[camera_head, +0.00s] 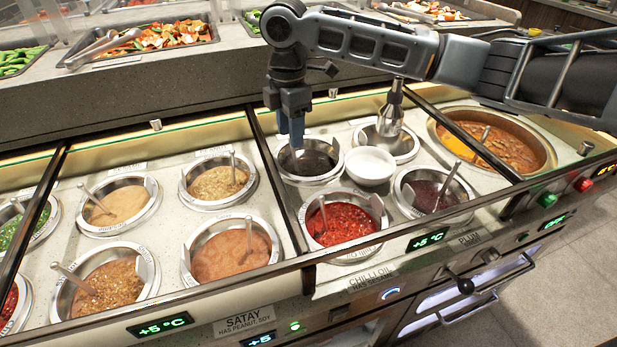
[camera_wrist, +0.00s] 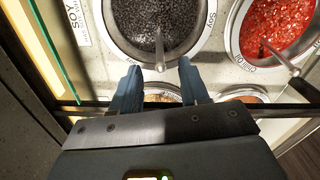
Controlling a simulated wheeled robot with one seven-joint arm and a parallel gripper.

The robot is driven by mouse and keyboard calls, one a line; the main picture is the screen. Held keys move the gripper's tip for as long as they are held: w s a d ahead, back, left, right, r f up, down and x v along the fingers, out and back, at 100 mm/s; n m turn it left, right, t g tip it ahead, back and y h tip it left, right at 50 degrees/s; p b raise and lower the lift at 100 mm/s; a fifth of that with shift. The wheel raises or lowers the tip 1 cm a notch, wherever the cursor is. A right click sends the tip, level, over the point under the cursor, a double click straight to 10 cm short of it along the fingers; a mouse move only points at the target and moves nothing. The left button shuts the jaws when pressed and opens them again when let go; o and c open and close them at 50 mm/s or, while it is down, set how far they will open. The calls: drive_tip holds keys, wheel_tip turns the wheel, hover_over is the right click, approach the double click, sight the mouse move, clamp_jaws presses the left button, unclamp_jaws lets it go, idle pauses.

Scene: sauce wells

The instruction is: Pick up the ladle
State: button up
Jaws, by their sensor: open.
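My gripper (camera_head: 296,138) points down over a well of dark sauce (camera_head: 318,163), its blue fingers at the well's left side. In the wrist view my gripper (camera_wrist: 160,78) is open, with a clear gap between its two fingertips. No contact shows. The ladle's bowl is hidden in the sauce. In the head view the fingers mostly cover this handle.
Similar handles stand in several neighbouring wells, including red chilli oil (camera_head: 342,222) and plum sauce (camera_head: 436,194). A white bowl (camera_head: 370,165) sits just right of the dark well. A metal bottle-like object (camera_head: 391,108) stands behind it. A dark divider bar (camera_head: 268,165) runs along the left.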

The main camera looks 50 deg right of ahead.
sight(293, 156)
drive_tip(key=shift+d+f, duration=0.1)
drive_tip(key=shift+f, duration=2.05)
clamp_jaws()
